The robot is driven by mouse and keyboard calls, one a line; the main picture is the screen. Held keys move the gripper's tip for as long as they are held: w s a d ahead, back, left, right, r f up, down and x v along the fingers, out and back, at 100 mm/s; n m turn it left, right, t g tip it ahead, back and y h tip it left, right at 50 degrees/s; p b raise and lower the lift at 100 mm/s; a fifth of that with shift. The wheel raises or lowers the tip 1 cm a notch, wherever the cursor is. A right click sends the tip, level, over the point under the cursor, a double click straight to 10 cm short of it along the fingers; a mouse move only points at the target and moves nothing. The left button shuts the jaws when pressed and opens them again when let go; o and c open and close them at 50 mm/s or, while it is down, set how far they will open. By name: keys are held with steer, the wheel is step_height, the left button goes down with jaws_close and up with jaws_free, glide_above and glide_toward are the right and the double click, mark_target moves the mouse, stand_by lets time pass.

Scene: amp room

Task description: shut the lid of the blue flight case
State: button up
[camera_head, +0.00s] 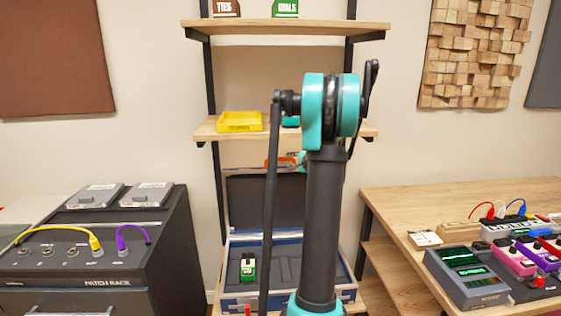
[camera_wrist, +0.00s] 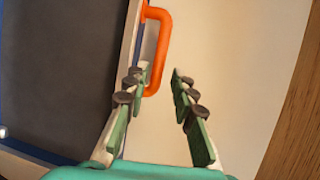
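The blue flight case (camera_head: 232,299) stands open on a low shelf, partly hidden behind my arm. Its lid (camera_head: 248,200) is raised upright, with a dark grey lining. In the wrist view the lid (camera_wrist: 60,70) fills the left side, and an orange handle (camera_wrist: 164,45) sticks out from its edge. My gripper (camera_wrist: 160,72) is open, its two green-padded fingers apart at the handle's near end. The left finger overlaps the lid edge in the picture; I cannot tell whether it touches. The handle also shows small in the head view (camera_head: 282,160), beside my arm.
A green-and-white item (camera_head: 248,267) lies inside the case. A yellow tray (camera_head: 239,121) sits on the shelf above (camera_head: 207,130). A patch rack (camera_head: 100,282) stands at left, and a wooden table (camera_head: 400,200) with pedals at right.

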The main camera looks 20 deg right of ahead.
mark_target(281, 159)
steer(key=x, duration=0.9)
steer(key=shift+w+a, duration=0.1)
steer(key=shift+w, duration=0.05)
jaws_close()
